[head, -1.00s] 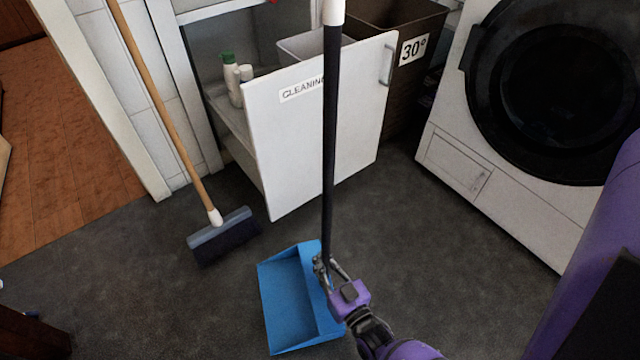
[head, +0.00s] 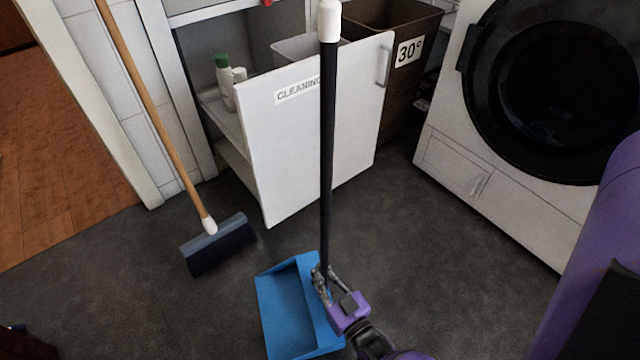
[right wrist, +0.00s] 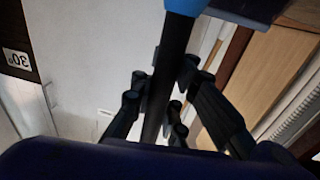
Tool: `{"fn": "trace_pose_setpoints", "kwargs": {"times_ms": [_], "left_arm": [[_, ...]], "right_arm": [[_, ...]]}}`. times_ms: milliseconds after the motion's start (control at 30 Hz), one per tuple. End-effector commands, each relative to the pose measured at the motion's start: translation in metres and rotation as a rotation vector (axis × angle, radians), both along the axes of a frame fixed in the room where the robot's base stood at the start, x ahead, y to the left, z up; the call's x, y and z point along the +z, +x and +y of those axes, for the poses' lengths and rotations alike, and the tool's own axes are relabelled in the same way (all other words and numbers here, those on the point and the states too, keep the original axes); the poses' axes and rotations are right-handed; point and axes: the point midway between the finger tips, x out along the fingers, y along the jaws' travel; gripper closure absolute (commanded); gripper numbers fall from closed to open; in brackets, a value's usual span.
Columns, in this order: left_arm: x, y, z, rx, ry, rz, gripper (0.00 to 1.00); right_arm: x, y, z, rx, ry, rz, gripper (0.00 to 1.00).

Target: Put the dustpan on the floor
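The dustpan has a blue pan (head: 286,309) and a long dark upright handle (head: 327,150) with a white top end. My right gripper (head: 320,278) is around the handle low down, just above the pan, and appears closed on it. In the right wrist view the dark handle (right wrist: 172,75) runs between the fingers of my gripper (right wrist: 165,105), with a blue part at the top of the picture. The pan is over the dark floor (head: 420,270); I cannot tell whether it touches. My left gripper is not in view.
A broom (head: 215,243) leans at the left by a white wall. An open white cabinet door (head: 320,140) marked "CLEANING" stands behind the handle. A white washing machine (head: 500,195) is at the right. Dark floor is clear between them.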

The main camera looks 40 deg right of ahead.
Motion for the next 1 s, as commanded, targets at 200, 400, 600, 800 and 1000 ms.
{"fn": "trace_pose_setpoints", "kwargs": {"times_ms": [200,400,600,800,1000], "left_arm": [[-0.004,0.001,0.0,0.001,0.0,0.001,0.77],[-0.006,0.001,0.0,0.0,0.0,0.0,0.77],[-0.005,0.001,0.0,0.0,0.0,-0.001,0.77],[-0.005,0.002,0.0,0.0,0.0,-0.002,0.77],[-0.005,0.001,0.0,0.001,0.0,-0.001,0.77]], "right_arm": [[-0.004,0.001,0.0,0.0,0.002,-0.004,1.0],[-0.005,0.001,0.0,0.0,0.001,-0.004,0.87],[-0.006,0.0,0.0,0.0,0.001,-0.002,0.64],[-0.006,0.0,0.0,0.0,0.001,-0.001,0.64],[-0.009,-0.01,0.001,0.0,-0.001,0.005,0.64]]}}
